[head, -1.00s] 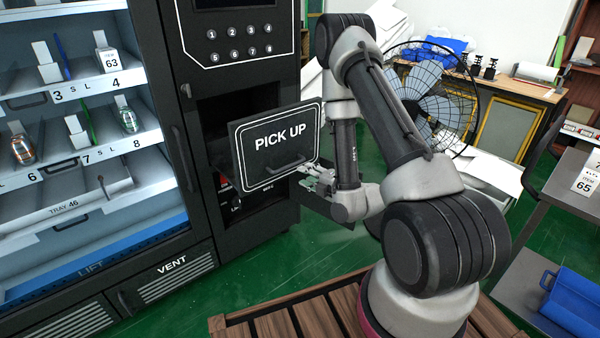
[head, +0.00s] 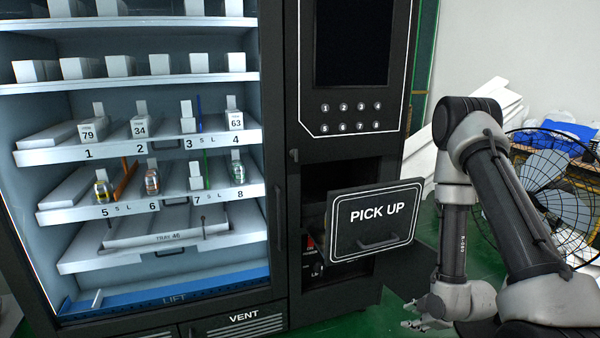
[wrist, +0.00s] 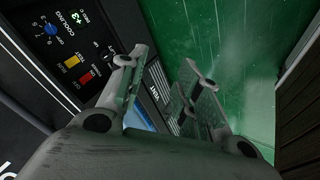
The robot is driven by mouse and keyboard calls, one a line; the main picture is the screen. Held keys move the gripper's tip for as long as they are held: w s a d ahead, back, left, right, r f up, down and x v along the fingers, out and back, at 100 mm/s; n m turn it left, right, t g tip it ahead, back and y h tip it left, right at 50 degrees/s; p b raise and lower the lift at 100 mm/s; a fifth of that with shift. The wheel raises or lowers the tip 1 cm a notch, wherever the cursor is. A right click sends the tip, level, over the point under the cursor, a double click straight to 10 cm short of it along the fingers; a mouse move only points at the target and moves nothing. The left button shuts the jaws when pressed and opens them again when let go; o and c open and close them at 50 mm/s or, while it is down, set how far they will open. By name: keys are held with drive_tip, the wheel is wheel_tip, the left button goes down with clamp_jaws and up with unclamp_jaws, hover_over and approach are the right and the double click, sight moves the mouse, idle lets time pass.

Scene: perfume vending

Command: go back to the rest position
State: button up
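My gripper (head: 422,314) hangs low in front of the vending machine, to the right of and below the pick-up door, apart from it. In the wrist view my gripper (wrist: 160,90) has its two fingers spread with nothing between them. The black PICK UP door (head: 376,222) of the vending machine is swung outward from its opening. Its handle (head: 378,243) is clear of my fingers. In the wrist view a control panel with a blue knob (wrist: 50,28) is at upper left, and the green floor (wrist: 235,60) lies beyond the fingers.
The machine's shelves (head: 150,146) hold several boxes and small bottles behind glass. A keypad (head: 350,116) sits above the door. A large caged fan (head: 555,195) stands at the right behind my arm. White boards (head: 490,100) lean at the back wall. Green floor is open before the machine.

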drive_tip(key=s+d+r+m+g+h, duration=0.2)
drive_tip(key=s+d+r+m+g, duration=0.1)
drive_tip(key=s+r+m, duration=0.3)
drive_tip(key=s+d+r+m+g+h, duration=0.1)
drive_tip(key=s+d+r+m+g, duration=0.25)
drive_tip(key=r, duration=0.45)
drive_tip(key=s+a+r+m+t, duration=0.1)
drive_tip(key=s+r, duration=0.2)
drive_tip(key=r, duration=0.7)
drive_tip(key=s+a+r+m+t, duration=0.2)
drive_tip(key=s+r, duration=0.2)
drive_tip(key=r, duration=0.5)
drive_tip(key=s+a+r+m+t, duration=0.1)
drive_tip(key=s+r, duration=0.3)
drive_tip(key=r, duration=0.6)
drive_tip(key=shift+a+r+m, duration=0.15)
drive_tip(key=shift+r+m, duration=0.15)
drive_tip(key=shift+m, duration=0.15)
